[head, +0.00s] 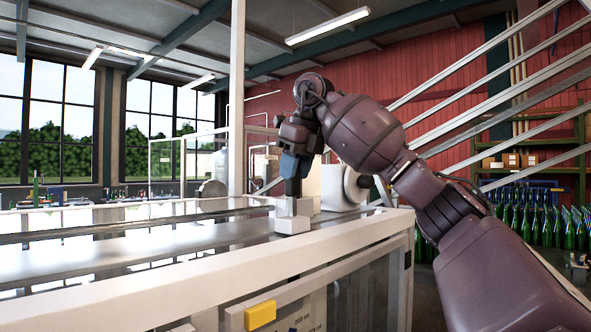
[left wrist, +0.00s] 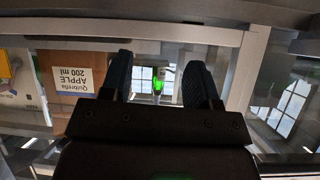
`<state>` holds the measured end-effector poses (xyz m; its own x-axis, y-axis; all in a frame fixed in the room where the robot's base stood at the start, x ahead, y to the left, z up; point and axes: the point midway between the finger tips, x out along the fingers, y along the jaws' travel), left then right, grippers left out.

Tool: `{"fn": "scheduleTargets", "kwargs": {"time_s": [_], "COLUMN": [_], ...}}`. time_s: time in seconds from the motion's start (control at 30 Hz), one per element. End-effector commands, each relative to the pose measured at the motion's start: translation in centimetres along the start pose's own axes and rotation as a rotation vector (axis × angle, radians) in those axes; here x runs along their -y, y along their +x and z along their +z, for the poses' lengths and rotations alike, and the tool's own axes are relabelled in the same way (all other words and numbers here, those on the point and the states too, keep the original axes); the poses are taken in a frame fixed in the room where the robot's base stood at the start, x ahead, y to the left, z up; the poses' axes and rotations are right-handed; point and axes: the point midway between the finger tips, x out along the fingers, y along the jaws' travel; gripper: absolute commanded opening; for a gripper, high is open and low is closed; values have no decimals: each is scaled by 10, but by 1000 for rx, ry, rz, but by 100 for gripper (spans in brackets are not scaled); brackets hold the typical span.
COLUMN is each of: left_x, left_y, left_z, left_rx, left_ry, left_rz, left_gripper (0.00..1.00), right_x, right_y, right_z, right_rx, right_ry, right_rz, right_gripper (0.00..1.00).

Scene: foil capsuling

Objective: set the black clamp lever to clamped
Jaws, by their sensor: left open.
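I cannot make out the black clamp lever as a separate thing in either view. In the head view my right gripper (head: 292,184) points down over a small white block (head: 292,222) on the machine's table. Its dark fingertips are at or just above the block. Whether they touch it or hold anything cannot be told, and they may hide the lever. My left gripper (left wrist: 160,76) shows only in the left wrist view. Its two dark fingers stand apart with nothing held between them. A bright green spot (left wrist: 157,84) shows in the gap, farther off.
A white-framed machine table (head: 200,285) fills the front left, with a yellow block (head: 260,315) on its front. A white roll (head: 340,187) stands behind my right gripper. Green bottles (head: 540,225) stand at right. A labelled apple carton (left wrist: 78,80) shows beside my left gripper.

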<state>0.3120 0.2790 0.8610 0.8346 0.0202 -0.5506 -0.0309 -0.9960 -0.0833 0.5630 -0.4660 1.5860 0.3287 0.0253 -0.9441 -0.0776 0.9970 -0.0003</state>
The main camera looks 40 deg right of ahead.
Motion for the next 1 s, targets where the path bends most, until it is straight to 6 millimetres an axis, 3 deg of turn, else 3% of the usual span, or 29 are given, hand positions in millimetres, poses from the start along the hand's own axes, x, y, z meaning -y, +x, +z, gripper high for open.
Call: {"fn": "scheduleTargets", "kwargs": {"time_s": [0.03,0.13,0.57,1.0], "left_x": [0,0,0,0], "left_y": [0,0,0,0], "left_z": [0,0,0,0], "left_rx": [0,0,0,-1], "left_ry": [0,0,0,0], "left_rz": [0,0,0,0], "left_gripper": [55,55,55,55], "right_x": [0,0,0,0], "right_y": [-1,0,-5,-47], "right_z": [0,0,0,0], "right_rx": [1,0,0,2], "right_ry": [1,0,0,0], "right_rz": [0,0,0,-1], "right_gripper": [40,55,55,55]}}
